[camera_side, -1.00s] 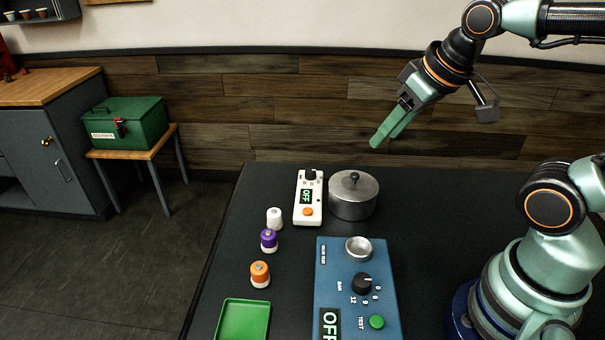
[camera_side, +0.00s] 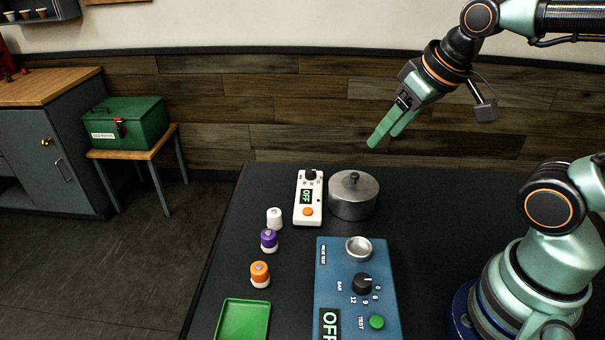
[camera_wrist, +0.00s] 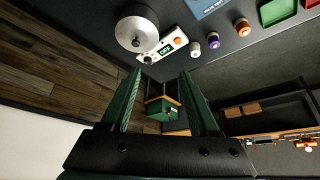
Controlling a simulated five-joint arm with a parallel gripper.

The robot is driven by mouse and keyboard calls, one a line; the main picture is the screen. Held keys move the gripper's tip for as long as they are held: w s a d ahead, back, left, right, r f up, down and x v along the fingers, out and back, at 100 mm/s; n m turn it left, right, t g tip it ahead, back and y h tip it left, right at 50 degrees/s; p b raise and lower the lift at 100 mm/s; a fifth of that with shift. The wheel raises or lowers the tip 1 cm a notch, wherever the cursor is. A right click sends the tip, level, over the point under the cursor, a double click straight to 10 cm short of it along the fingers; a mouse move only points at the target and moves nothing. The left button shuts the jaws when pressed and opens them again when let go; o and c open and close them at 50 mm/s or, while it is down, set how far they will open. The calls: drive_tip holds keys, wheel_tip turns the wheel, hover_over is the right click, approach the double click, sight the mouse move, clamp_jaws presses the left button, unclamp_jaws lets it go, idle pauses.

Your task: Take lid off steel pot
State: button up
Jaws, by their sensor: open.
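The steel pot (camera_side: 353,203) stands on the dark table with its lid (camera_side: 354,184) on and a dark knob on top. My gripper (camera_side: 382,141) is in the air above and a little right of the pot in the side view, its green fingers apart and empty, pointing down to the left. In the wrist view the pot (camera_wrist: 138,28) shows at the top, beyond the open fingers (camera_wrist: 160,78), and its knob faces the camera. Nothing touches the lid.
A white meter (camera_side: 308,199) reading OFF stands close to the pot's left. A blue test box (camera_side: 340,285) with a metal cup lies in front. White (camera_side: 274,218), purple (camera_side: 269,240) and orange (camera_side: 260,274) capped pieces and a green tray (camera_side: 243,320) are left. Table right of the pot is clear.

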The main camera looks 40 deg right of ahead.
drive_tip(key=w+d+m+g, duration=0.3)
drive_tip(key=w+m, duration=0.2)
drive_tip(key=m, duration=0.4)
drive_tip(key=m+g, duration=0.3)
drive_tip(key=m, duration=0.6)
approach(355, 174)
drive_tip(key=f, duration=0.9)
drive_tip(key=shift+s, duration=0.2)
drive_tip(key=shift+r, duration=0.1)
clamp_jaws()
